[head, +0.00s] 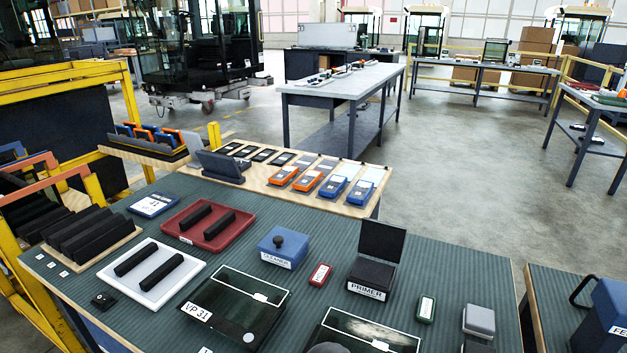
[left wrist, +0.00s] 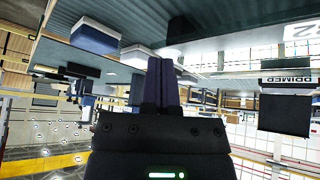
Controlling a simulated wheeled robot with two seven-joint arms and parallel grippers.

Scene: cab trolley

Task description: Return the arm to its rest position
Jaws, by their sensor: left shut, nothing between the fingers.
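My left gripper (left wrist: 162,62) shows in the left wrist view. Its two dark fingers lie together, shut, with nothing between them. The wrist picture is upside down, with the ribbed table surface along its top. The fingers point toward the table and the things on it; the exact gap cannot be told. In the head view neither gripper can be made out. My right gripper is in neither view.
The green ribbed table (head: 450,265) holds a red tray (head: 244,233), a white tray (head: 196,264), a blue cleaner box (head: 270,248), a black primer box (head: 372,276) and dark glass panels (head: 222,302). A yellow rail frame (head: 70,78) stands left.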

